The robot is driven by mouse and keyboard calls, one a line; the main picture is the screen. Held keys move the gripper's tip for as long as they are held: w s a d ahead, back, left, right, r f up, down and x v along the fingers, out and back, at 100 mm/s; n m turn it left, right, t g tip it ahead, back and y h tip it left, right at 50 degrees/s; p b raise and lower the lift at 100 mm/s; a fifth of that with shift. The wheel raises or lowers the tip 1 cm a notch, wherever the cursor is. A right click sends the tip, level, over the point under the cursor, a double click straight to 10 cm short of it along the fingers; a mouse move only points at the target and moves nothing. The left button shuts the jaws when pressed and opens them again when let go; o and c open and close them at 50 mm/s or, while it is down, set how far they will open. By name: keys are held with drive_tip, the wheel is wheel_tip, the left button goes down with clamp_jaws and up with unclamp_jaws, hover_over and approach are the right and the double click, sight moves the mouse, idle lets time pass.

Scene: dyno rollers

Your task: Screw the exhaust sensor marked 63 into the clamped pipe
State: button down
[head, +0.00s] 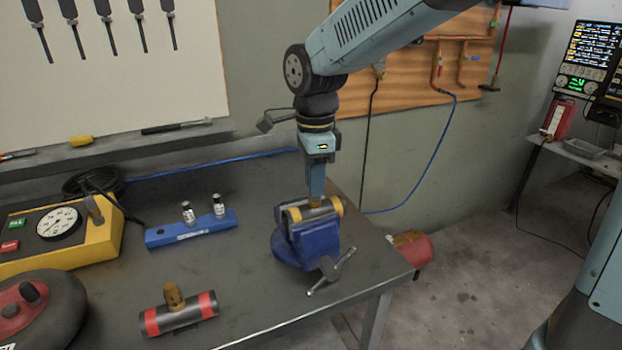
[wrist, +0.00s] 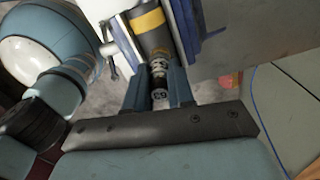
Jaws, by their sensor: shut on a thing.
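The clamped pipe (head: 322,211), dark with yellow bands, lies in the jaws of the blue vise (head: 302,246) on the bench. My gripper (head: 316,192) points straight down over the middle of the pipe, at a brass-coloured boss. In the wrist view my gripper (wrist: 159,92) is shut on the exhaust sensor (wrist: 159,95), whose dark end seems to read 63. The sensor's silver body lines up with the pipe (wrist: 148,30) beyond it. It looks at or in the boss; I cannot tell how deep. In the head view my fingers hide the sensor.
A blue rack (head: 165,237) holds two more sensors (head: 188,211) to the left. A red-banded pipe (head: 180,315) with a brass fitting lies in front. A yellow gauge box (head: 85,240) stands far left. The vise handle (head: 330,273) sticks out in front. The bench edge is close right.

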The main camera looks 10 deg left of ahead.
drive_tip(key=m, duration=0.5)
drive_tip(key=shift+d, duration=0.1)
drive_tip(key=c, duration=0.9)
unclamp_jaws()
drive_tip(key=shift+r, duration=0.3)
wheel_tip(320, 180, up, 13)
drive_tip(key=shift+c, duration=0.2)
